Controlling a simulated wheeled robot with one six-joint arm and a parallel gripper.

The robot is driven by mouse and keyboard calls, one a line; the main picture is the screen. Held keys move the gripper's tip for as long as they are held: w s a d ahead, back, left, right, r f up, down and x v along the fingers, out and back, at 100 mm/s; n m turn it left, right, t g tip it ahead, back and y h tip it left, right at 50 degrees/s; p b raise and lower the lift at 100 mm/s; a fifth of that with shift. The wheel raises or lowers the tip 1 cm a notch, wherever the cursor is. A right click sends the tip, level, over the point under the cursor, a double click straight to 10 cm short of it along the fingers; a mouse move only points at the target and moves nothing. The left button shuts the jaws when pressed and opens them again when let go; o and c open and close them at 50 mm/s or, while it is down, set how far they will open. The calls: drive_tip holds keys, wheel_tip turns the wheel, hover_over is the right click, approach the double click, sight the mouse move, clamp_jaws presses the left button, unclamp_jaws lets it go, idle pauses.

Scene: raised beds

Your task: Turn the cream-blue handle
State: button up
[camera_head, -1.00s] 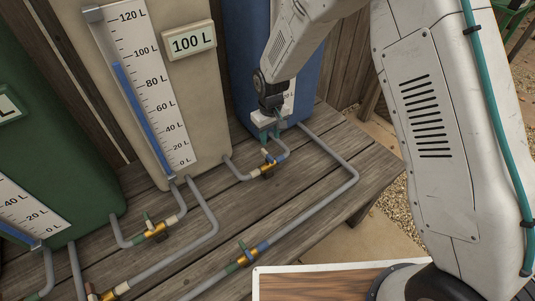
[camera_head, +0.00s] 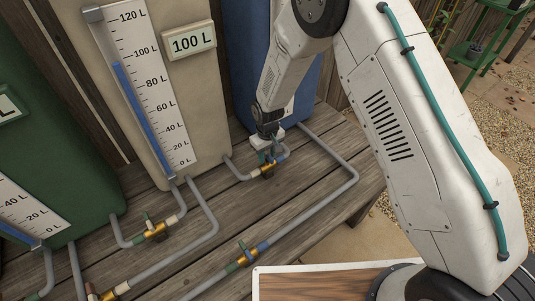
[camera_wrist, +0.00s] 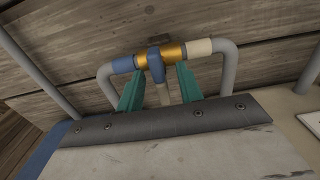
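The cream-blue valve has a brass body (camera_head: 267,170) on the grey pipe between the cream tank and the blue tank. In the wrist view its brass body (camera_wrist: 174,51) lies between a blue sleeve on the left and a cream sleeve on the right. Its blue handle (camera_wrist: 156,66) points toward my gripper. My gripper (camera_wrist: 160,78) has its two teal fingers apart, one on each side of the handle, with visible gaps. In the head view my gripper (camera_head: 268,156) is right above the valve and partly hides the handle.
Other brass valves sit nearby: one with a green handle (camera_head: 155,231) below the cream tank (camera_head: 208,88), and a green-blue one (camera_head: 247,256) on the long front pipe. The blue tank (camera_head: 240,62) stands close behind my gripper. Pipes run low over the wooden planks (camera_head: 300,180).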

clamp_jaws()
drive_tip(key=shift+n, duration=0.3)
drive_tip(key=n, duration=1.2)
drive_tip(key=shift+n, duration=2.1)
